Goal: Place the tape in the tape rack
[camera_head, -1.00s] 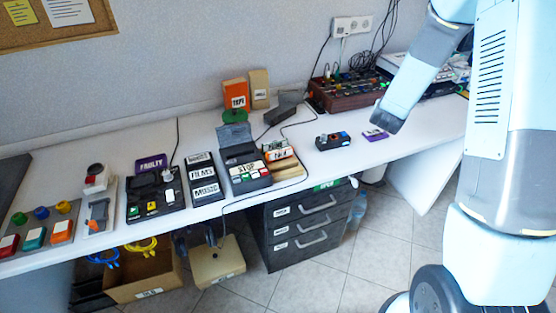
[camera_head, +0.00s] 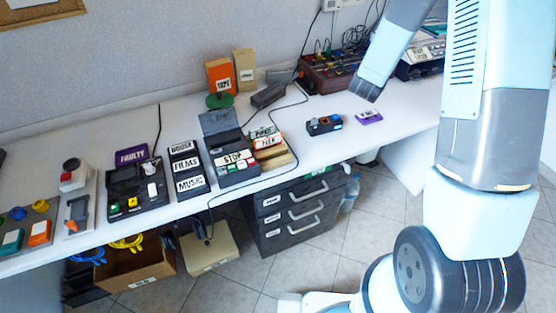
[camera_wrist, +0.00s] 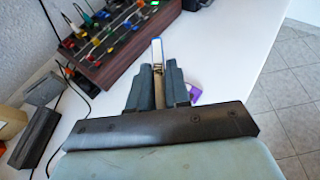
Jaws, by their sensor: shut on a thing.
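My gripper (camera_wrist: 159,88) is shut on a narrow white, tan and blue piece (camera_wrist: 157,52) that stands up between the fingers. I take it as the tape seen edge-on; most of it is hidden. In the head view my arm's grey end is above the far right of the table, and the fingers and tape cannot be made out there. Two holders with white labels stand mid-table: a dark one reading FILMS and MUSIC (camera_head: 186,166), and one with orange-edged labels (camera_head: 268,143). I cannot tell for sure which is the tape rack.
A wooden mixer (camera_head: 325,75) stands at the back, close on the left in the wrist view. A small dark device (camera_head: 323,125) and a purple item (camera_head: 368,117) lie below my arm. A STOP player (camera_head: 228,153) stands mid-table. The table's front right is clear.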

